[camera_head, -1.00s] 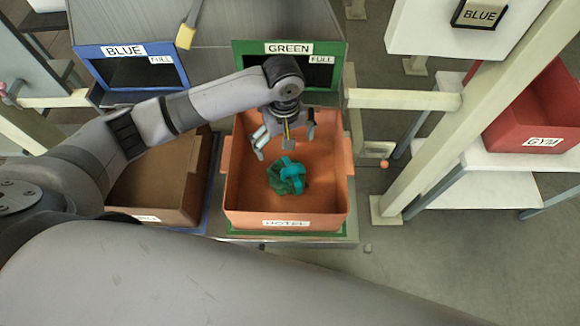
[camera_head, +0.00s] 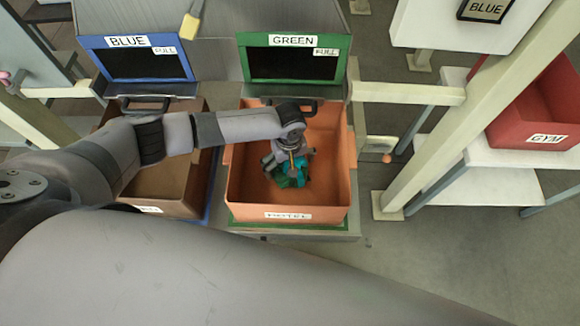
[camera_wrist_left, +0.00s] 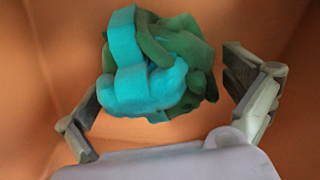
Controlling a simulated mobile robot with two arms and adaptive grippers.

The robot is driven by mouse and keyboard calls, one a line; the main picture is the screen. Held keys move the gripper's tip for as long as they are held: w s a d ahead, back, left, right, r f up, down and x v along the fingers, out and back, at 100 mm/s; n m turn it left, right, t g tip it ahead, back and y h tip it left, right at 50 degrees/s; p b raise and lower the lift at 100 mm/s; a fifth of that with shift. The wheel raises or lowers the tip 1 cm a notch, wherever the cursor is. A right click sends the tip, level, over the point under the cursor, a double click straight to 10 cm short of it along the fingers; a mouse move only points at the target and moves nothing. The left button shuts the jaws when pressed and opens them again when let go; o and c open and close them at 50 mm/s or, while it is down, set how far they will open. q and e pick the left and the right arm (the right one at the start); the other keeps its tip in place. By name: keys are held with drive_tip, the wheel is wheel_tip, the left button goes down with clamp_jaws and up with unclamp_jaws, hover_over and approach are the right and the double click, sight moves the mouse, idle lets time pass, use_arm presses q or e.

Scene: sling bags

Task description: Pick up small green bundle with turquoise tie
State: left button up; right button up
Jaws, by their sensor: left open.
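The small green bundle with a turquoise tie (camera_head: 290,180) lies in the orange HOTEL bin (camera_head: 247,203), partly hidden under my left gripper (camera_head: 288,168) in the head view. In the left wrist view the bundle (camera_wrist_left: 158,65) shows large, with the turquoise tie across its left and front. The open fingers of my left gripper (camera_wrist_left: 165,105) stand on either side of it, with gaps between fingers and bundle. The left gripper is open and holds nothing. My right gripper is not in view.
The bin walls rise close around the gripper. A brown bin (camera_head: 150,185) stands to the left. Panels marked BLUE (camera_head: 143,65) and GREEN (camera_head: 293,62) stand behind. A post (camera_head: 470,110) and a red GYM bin (camera_head: 530,115) are at the right.

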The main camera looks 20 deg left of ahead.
use_arm(q)
drive_tip(key=shift+f, duration=0.25)
drive_tip(key=shift+c, duration=0.4)
drive_tip(key=c, duration=1)
